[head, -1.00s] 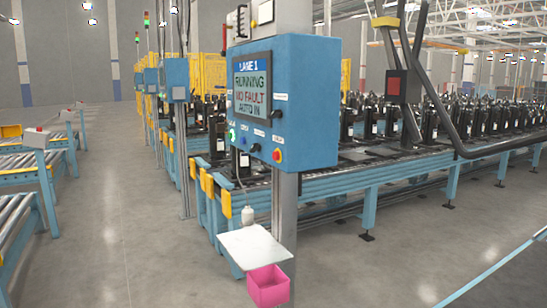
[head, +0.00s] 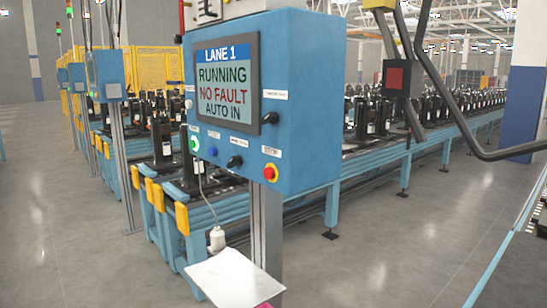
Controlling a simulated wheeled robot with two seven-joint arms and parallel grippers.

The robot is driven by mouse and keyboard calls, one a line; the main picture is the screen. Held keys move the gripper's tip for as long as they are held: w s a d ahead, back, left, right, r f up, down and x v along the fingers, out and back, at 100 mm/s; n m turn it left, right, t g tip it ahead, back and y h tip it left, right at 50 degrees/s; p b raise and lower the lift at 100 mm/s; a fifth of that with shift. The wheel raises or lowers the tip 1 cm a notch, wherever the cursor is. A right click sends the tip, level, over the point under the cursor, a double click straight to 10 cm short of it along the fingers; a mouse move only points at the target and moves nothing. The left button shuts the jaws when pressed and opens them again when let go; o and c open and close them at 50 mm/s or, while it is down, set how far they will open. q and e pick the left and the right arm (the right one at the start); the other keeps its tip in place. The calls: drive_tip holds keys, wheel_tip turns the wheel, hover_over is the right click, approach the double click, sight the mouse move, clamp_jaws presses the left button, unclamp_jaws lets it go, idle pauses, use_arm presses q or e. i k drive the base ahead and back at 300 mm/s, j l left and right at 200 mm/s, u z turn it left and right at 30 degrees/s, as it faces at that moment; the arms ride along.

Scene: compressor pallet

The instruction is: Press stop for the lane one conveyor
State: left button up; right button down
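The blue lane one control box (head: 308,75) stands on a grey post (head: 267,235) in the middle of the head view. Its screen (head: 226,84) reads LANE 1, RUNNING, NO FAULT, AUTO IN. Along its lower front are a lit green button (head: 194,143), a blue button (head: 212,151), a black knob (head: 234,161) and a red button with a yellow base (head: 270,173). Another black knob (head: 270,118) sits right of the screen. Neither of my grippers is in view.
A white shelf (head: 232,277) juts from the post below the box, with a white bottle-like object (head: 216,240) near it. The lane conveyor (head: 330,200) carries black compressors behind. More blue boxes (head: 106,72) stand at left. The grey floor at left is clear.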

sight(269, 173)
drive_tip(key=i+j+z, duration=0.25)
drive_tip(key=i+j, duration=0.2)
drive_tip(key=j, duration=0.25)
drive_tip(key=i+j+z, duration=0.15)
drive_tip(key=j, duration=0.25)
drive_tip(key=i, duration=0.1)
